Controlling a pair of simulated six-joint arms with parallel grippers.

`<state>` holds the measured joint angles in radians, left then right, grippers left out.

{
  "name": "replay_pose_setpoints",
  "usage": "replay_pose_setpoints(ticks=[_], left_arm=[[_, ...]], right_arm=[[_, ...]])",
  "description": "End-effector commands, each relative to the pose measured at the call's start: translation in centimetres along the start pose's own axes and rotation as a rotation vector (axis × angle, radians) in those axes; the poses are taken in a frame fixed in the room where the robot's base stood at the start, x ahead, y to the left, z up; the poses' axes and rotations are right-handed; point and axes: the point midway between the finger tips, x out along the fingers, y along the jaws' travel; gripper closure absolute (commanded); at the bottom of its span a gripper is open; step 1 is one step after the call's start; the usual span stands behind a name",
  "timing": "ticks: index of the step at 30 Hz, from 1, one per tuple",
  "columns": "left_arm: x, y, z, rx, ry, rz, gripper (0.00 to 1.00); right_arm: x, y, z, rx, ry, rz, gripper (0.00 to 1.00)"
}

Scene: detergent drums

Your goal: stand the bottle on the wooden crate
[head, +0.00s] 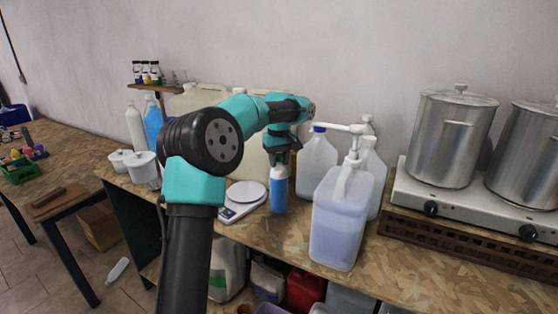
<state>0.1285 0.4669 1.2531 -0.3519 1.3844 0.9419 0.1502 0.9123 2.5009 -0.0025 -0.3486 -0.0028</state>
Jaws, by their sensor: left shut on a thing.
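The blue bottle (279,190) is upright at the middle of the bench, just right of the white scale. I cannot tell whether the bottle's base touches the bench. A brown slatted wooden crate (440,236) lies on the bench at the right, under the steel hot plate. My right gripper is not in view.
A white scale (243,201) is beside the bottle. A pump jug (341,225) and pale canisters (317,165) stand close on its right. Two steel pots (452,140) stand on the hot plate (407,193). The front right bench top (420,283) is clear.

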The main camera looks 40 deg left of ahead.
Motion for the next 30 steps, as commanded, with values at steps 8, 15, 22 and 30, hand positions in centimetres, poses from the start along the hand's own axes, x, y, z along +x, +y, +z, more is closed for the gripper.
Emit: replay_pose_setpoints(ticks=[8,15,22,30], left_arm=[[0.2,0.0,0.0,0.0,0.0,0.0,0.6],[0.2,0.0,0.0,0.0,0.0,0.0,0.4],[0.2,0.0,0.0,0.0,0.0,0.0,0.4],[-2.0,0.1,0.0,0.001,0.002,0.002,0.4]], right_arm=[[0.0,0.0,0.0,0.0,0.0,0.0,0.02],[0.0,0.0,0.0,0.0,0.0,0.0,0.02],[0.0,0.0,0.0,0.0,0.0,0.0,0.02],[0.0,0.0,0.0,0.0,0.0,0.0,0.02]])
